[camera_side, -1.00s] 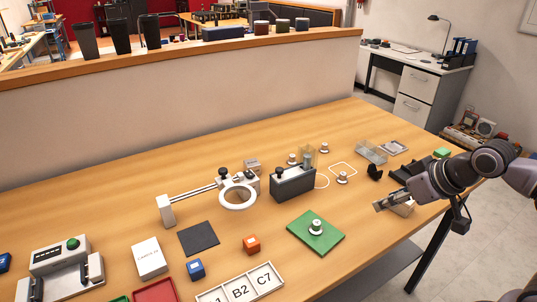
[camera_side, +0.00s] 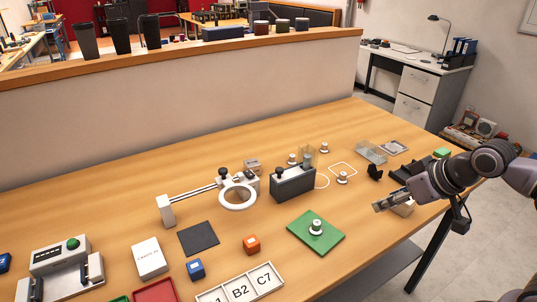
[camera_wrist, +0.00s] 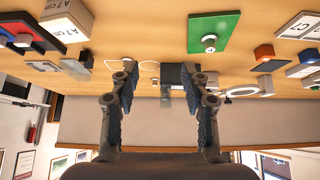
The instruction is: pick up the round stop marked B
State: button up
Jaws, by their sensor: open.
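Several small round stops with pale bases and knobs stand on the table in the side view. One stop (camera_side: 316,227) sits on a green mat (camera_side: 328,244); it also shows in the wrist view (camera_wrist: 209,41). Another stop (camera_side: 342,178) is beside a white outlined shape, and two more (camera_side: 292,160) (camera_side: 325,148) stand farther back. No letter is legible on any of them, so I cannot tell which is B. My gripper (camera_side: 381,205) is at the right, apart from the stops. In the wrist view my gripper (camera_wrist: 159,70) has its fingers wide apart with nothing between them.
A dark grey box device (camera_side: 292,184) stands near the stops. A white ring on an arm (camera_side: 238,197) is left of it. A clear tray (camera_side: 371,153) and a black holder (camera_side: 374,172) are to the right. A pale block (camera_side: 404,209) lies close to my gripper.

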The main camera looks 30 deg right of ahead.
jog(key=w+d+r+n+g+h, duration=0.1)
jog(key=w+d+r+n, duration=0.2)
jog(key=w+r+n, duration=0.55)
jog(key=n+g+h, duration=0.3)
jog(key=n, duration=1.5)
send_over(325, 144)
jog(key=s+a, duration=0.1)
jog(key=shift+m, duration=0.25)
notch_tip(325, 144, down, 15)
jog(key=shift+s+a+r, duration=0.1)
jog(key=shift+a+r, duration=0.05)
jog(key=shift+y, duration=0.3)
jog(key=shift+s+a+x, duration=0.1)
jog(key=shift+a+x, duration=0.05)
jog(key=shift+x, duration=1.2)
jog(key=shift+s+a+x, duration=0.1)
jog(key=shift+x, duration=1.2)
grip_shut()
